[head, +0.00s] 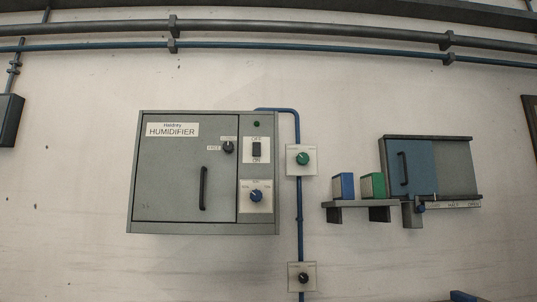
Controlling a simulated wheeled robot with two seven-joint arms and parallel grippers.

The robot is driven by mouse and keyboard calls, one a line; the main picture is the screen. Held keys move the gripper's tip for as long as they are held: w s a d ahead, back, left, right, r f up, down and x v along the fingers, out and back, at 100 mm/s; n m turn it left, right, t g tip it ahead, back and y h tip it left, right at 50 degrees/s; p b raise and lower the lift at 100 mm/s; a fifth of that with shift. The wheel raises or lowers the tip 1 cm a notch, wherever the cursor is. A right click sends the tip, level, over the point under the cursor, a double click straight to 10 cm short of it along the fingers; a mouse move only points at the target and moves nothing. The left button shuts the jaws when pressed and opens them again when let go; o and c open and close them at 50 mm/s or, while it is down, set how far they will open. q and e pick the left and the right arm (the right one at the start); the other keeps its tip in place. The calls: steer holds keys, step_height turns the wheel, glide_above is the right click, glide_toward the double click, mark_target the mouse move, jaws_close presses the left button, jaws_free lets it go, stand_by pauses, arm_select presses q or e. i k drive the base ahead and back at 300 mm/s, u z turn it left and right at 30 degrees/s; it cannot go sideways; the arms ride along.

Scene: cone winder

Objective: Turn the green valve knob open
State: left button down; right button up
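The green valve knob (303,158) sits on a pale square plate on the vertical blue pipe (299,200), just right of the humidifier cabinet. Small print on its plate is too small to read, so I cannot tell its setting. Neither of my grippers shows in the head view, and nothing touches the knob.
The grey humidifier cabinet (180,185) has a handle, a black knob (228,147), a switch (257,150) and a blue knob (256,196). A black knob (303,278) sits lower on the pipe. Right are a shelf (350,204) with two boxes and a sliding-door cabinet (457,168).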

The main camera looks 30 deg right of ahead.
mark_target(303, 159)
steer(key=u, duration=0.3)
steer(key=i, duration=1)
steer(key=z, duration=0.1)
